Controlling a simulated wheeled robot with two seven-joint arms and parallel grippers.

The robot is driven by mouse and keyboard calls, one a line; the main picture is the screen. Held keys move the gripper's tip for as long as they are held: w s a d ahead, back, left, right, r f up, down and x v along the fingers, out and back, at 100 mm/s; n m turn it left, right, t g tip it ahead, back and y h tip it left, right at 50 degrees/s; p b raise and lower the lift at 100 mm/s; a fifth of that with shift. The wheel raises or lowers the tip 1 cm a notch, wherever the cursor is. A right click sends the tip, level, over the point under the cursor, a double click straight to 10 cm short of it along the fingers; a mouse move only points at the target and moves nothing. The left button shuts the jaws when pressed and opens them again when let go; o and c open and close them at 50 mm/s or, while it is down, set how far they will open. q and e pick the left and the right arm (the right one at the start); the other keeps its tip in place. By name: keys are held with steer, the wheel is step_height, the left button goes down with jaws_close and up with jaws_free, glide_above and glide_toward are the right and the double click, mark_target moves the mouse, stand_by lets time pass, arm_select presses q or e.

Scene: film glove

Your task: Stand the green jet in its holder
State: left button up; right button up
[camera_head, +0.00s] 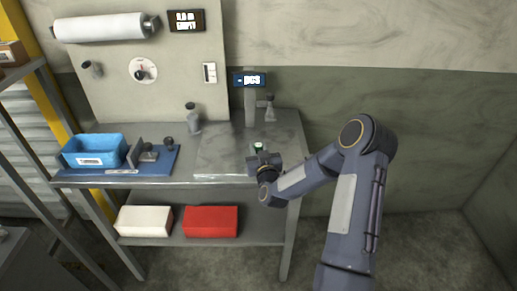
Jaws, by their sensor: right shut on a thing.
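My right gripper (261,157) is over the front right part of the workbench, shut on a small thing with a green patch. This looks like the green jet (258,146); only its top shows, and the gripper hides the rest. I cannot tell for certain which thing is its holder. A grey cup-like piece (193,125) with a dark knob above it stands at the back of the bench, left of the gripper and apart from it. My left gripper is not in view.
A blue bin (94,149) and small dark parts sit on a blue mat (160,165) at the left. A post with a blue display (249,79) and a grey flask-like bottle (270,108) stand behind the gripper. White (144,221) and red boxes (210,221) lie on the lower shelf.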

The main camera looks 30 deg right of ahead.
steer(key=shift+f, duration=0.15)
steer(key=o, duration=1)
